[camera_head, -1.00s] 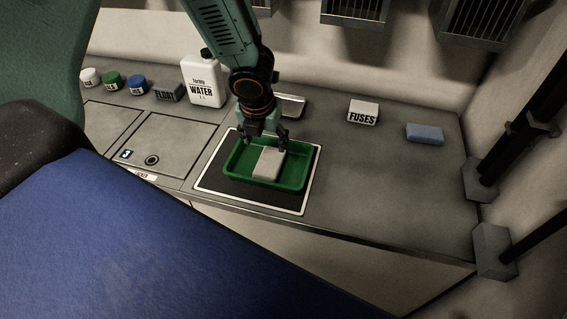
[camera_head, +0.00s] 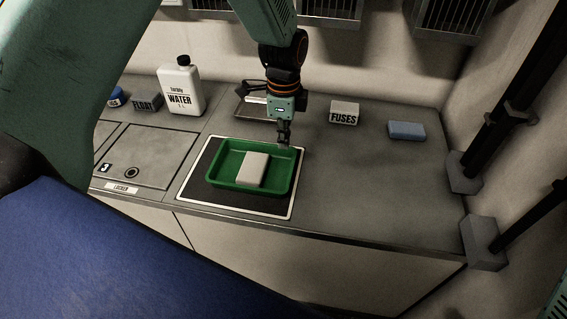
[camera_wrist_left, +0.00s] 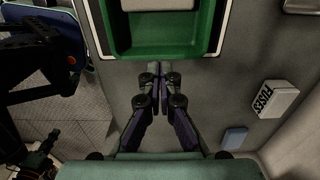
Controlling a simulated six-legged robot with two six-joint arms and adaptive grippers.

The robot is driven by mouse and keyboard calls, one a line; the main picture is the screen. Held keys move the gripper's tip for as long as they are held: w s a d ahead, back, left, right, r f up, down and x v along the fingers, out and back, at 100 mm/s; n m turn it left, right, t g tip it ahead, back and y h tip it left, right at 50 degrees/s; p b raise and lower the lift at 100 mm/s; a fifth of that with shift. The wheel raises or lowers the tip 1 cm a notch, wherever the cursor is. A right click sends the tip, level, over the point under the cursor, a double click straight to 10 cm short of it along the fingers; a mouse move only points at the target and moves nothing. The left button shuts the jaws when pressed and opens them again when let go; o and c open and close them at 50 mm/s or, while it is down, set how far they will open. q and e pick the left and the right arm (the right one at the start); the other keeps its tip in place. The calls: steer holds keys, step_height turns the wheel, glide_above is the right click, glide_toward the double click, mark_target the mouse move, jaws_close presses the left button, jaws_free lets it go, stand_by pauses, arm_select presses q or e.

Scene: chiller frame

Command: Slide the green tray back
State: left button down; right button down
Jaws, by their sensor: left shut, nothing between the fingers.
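The green tray (camera_head: 219,182) lies on a dark mat with a white border (camera_head: 215,197) on the counter, with a pale grey block (camera_head: 252,169) inside. My left gripper (camera_head: 284,143) is shut and empty, its fingers together at the tray's back right corner in the head view. In the left wrist view, the shut fingertips (camera_wrist_left: 159,67) point at the tray's near edge (camera_wrist_left: 160,50), over bare counter just outside the mat's border. Whether they touch anything is not clear.
A metal dish (camera_head: 250,103) sits behind the tray, partly hidden by my gripper. A white water jug (camera_head: 181,88) stands at back left. A FUSES box (camera_head: 344,113) and a blue block (camera_head: 407,131) lie to the right. The counter right of the mat is clear.

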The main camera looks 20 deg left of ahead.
mark_target(284, 176)
arm_select(q)
step_height(284, 176, down, 10)
steer(key=b, duration=0.2)
steer(key=shift+b, duration=0.35)
steer(key=shift+w, duration=0.15)
